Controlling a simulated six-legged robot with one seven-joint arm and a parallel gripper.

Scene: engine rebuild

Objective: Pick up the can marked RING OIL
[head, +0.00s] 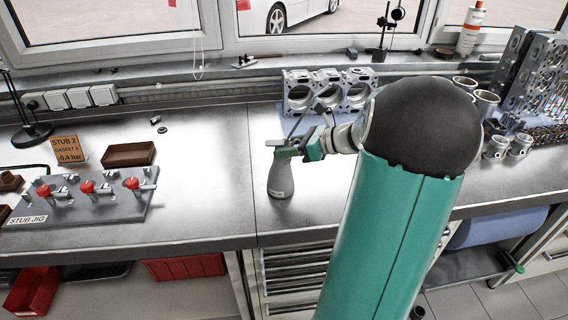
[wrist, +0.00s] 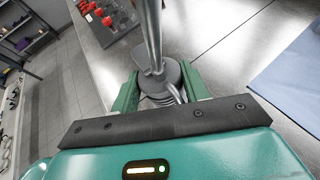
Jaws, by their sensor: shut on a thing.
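A grey oil can (head: 280,180) stands upright near the front edge of the metal bench, with a conical body and a long thin spout. No marking is legible on it in either view. My gripper (head: 285,147) reaches it from the right at the height of its neck. In the wrist view the green fingers of my gripper (wrist: 161,84) stand on both sides of the can's top (wrist: 170,72), shut on it. The spout runs up out of that picture. The can's lower body is largely hidden there.
To the left are the stub jig (head: 110,211) with red knobs, a brown tray (head: 129,155) and a sign (head: 67,151). Engine castings (head: 327,90) stand behind the arm on a blue mat.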

